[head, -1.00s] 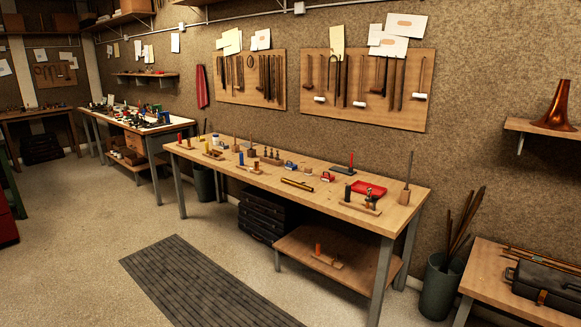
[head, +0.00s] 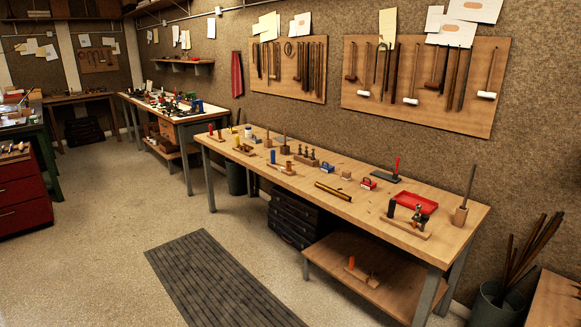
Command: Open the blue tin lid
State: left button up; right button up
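A small blue box-like thing (head: 327,168), perhaps the blue tin, sits on the long wooden workbench (head: 290,191) near its middle. It is too small to tell whether it has a lid or whether that lid is open or shut. A similar small red one (head: 368,183) lies to its right. Neither of my grippers is in view.
A brass tube (head: 333,191), a red tray (head: 416,203) and several small tools on wooden stands share the workbench. A dark slatted mat (head: 215,285) lies on the floor in front. A red drawer cabinet (head: 22,195) stands at left. Open floor lies between.

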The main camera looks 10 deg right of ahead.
aim_at(327, 166)
jog(key=i+l+z, duration=0.25)
jog(key=i, duration=0.8)
jog(key=i+z, duration=0.25)
jog(key=i, duration=0.85)
